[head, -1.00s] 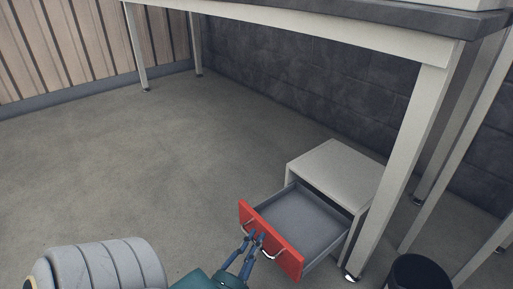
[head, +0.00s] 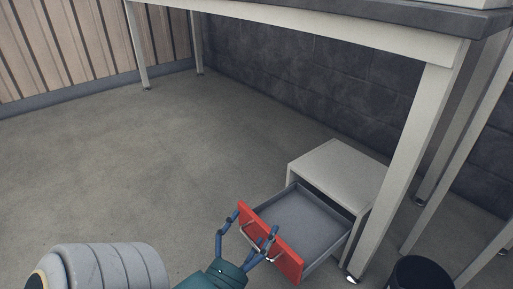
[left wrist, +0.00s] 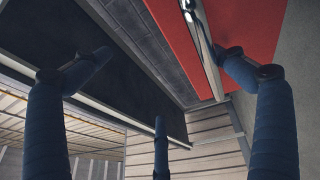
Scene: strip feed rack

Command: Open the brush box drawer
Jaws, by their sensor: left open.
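The brush box (head: 338,170) is a pale grey cabinet on the floor under the table. Its drawer (head: 305,222) is pulled out, showing a bare grey inside. The drawer has a red front (head: 285,250) with a silver handle, which shows as a bar (left wrist: 203,45) in the left wrist view. My left gripper (head: 249,232) is open in front of the red front, its fingers spread about the handle. In the left wrist view the right-hand finger lies close to the handle; I cannot tell if it touches. My right gripper is not in view.
A table leg (head: 405,170) stands just right of the box. A dark bin (head: 420,272) stands on the floor at the lower right. The tabletop (head: 400,16) overhangs the box. The floor (head: 150,150) to the left is clear.

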